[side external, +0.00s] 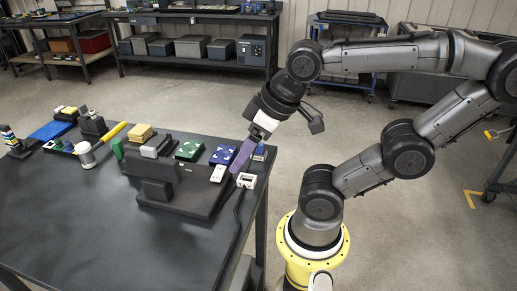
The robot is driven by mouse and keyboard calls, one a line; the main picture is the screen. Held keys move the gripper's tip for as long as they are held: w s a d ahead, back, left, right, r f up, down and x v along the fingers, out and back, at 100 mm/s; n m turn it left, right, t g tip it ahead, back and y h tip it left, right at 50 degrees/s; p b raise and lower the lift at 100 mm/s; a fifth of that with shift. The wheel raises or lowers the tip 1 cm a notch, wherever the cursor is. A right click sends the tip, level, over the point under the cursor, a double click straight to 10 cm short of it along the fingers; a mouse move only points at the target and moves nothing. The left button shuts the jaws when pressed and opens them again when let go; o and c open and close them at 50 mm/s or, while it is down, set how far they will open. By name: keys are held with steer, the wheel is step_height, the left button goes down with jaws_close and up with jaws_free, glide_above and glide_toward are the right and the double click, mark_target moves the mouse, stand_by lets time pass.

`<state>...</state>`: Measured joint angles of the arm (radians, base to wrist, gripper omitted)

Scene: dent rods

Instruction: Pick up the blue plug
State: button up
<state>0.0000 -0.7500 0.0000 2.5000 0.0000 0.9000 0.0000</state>
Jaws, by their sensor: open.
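My gripper (244,154) is at the right end of the black table, pointing down and left, with a flat purple piece at its tip. The jaws are open, though their gap is too small to make out. A small blue-and-white piece (259,153) lies just right of the tip; I cannot tell whether it is the blue plug. A white block with an opening (246,181) sits below the tip near the table's right edge. A white piece (218,173) lies just left of the tip. No contact with any of them is clear.
A black stepped fixture (180,190) stands left of my gripper. The table's front (80,215) is clear.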

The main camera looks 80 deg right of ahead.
stand_by(0.3)
step_height(320, 180, up, 3)
steer(key=w+d+m+g, duration=0.1)
steer(key=w+d+m, duration=0.1)
steer(key=m, duration=0.4)
steer(key=m+g, duration=0.5)
steer(key=m, duration=0.7)
glide_above(258, 149)
steer(key=d, duration=0.1)
step_height(258, 149, down, 10)
steer(key=shift+w+f, duration=0.15)
steer(key=shift+d+f, duration=0.15)
steer(key=shift+f, duration=2.5)
